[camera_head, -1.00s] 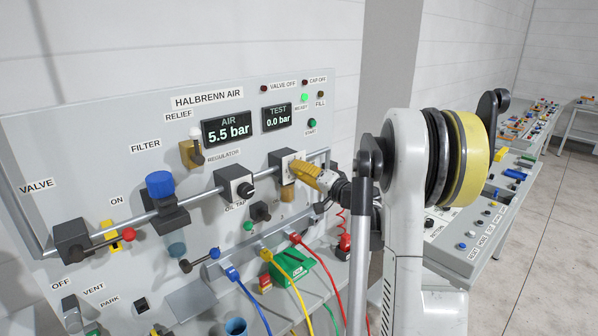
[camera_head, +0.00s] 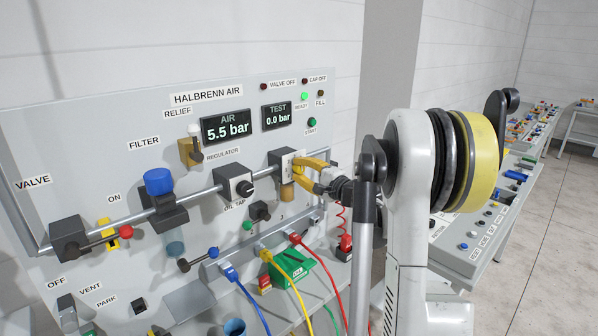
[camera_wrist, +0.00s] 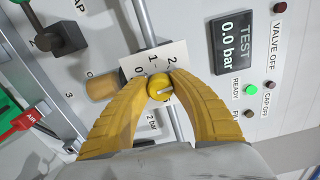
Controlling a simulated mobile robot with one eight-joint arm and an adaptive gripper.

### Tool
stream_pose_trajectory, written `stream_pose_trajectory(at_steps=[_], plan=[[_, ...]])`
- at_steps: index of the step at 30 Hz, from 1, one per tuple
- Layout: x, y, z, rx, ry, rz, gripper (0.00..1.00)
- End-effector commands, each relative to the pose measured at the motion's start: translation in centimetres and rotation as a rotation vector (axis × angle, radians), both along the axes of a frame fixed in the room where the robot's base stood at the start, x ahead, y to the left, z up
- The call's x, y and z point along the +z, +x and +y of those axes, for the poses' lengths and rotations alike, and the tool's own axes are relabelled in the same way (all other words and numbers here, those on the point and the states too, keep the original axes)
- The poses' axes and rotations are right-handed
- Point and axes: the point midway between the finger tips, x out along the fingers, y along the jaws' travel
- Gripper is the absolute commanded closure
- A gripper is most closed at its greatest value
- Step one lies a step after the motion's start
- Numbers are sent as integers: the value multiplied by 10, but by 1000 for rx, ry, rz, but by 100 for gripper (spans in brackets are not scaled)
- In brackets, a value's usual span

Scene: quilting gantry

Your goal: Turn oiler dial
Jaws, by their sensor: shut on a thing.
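The oiler dial (camera_wrist: 160,90) is a small round yellow knob with a pale pointer line, beside a white scale plate (camera_wrist: 151,68) marked 0, 1 and 2. My gripper (camera_wrist: 160,80) has its two yellow fingers bowed around the dial, shut on it from both sides. In the head view my gripper (camera_head: 299,170) is at the front of the oiler block (camera_head: 282,160), at the right end of the pipe. The dial itself is hidden by the fingers there. An amber bowl (camera_wrist: 100,88) hangs from the block.
Below are blue, yellow and red hoses (camera_head: 299,241). The test display (camera_head: 277,117) reads 0.0 bar; the air display (camera_head: 227,127) reads 5.5 bar.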

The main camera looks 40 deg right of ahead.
Motion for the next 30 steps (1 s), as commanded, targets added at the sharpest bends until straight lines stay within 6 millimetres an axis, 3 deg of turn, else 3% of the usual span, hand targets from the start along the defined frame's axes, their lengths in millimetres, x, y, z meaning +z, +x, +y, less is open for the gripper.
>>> stream_pose_trajectory(at_steps=[9,23,24,25,30], plan=[[0,0,1,1,95,3,100],[0,0,1,2,106,3,100],[0,0,1,1,106,4,62],[0,0,1,1,106,4,53],[0,0,0,1,106,4,50]])
